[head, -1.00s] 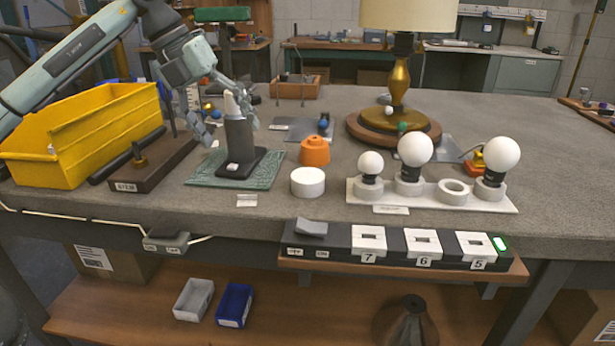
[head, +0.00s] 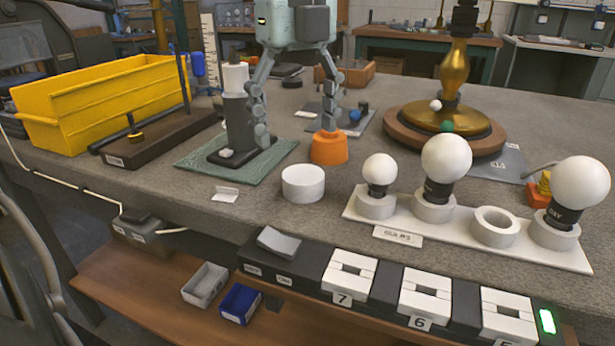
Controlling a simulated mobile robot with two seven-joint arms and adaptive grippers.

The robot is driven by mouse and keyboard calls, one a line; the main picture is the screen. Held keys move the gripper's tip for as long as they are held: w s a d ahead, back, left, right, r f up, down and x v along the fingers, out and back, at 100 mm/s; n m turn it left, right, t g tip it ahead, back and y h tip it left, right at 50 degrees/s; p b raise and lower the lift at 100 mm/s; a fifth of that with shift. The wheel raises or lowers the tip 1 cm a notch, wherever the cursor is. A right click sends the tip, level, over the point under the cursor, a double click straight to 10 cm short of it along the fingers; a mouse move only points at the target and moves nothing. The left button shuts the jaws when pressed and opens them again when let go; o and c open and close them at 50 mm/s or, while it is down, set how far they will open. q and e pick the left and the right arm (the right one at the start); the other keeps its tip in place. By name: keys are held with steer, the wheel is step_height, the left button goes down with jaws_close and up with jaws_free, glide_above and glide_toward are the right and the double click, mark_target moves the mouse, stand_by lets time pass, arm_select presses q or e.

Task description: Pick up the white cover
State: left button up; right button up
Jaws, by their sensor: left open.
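A short white cylinder (head: 303,183), which may be the white cover, stands on the grey bench in front of the orange cap (head: 329,147). Another white cylinder (head: 236,78) sits on top of the dark grey post (head: 238,125), so I cannot tell for sure which is the cover. My left gripper (head: 296,134) is open and empty, pointing down. Its left finger overlaps the post's right edge in the picture, and its right finger overlaps the top of the orange cap. It is above and behind the short white cylinder, apart from it. My right gripper is out of view.
A white holder (head: 466,236) with several round bulbs stands at the right. The brass lamp base (head: 446,120) is behind it. A yellow bin (head: 110,95) is at the left. Numbered switches (head: 348,277) line the front edge. Bare bench surrounds the short cylinder's front.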

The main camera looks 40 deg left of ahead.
mark_target(303, 172)
arm_select(q)
steer(key=f, duration=0.6)
steer(key=shift+w+d+f, duration=0.15)
steer(key=shift+d+f, duration=0.1)
steer(key=shift+d, duration=0.05)
steer(key=c, duration=1)
steer(key=shift+c, duration=0.2)
steer(key=shift+r, duration=0.15)
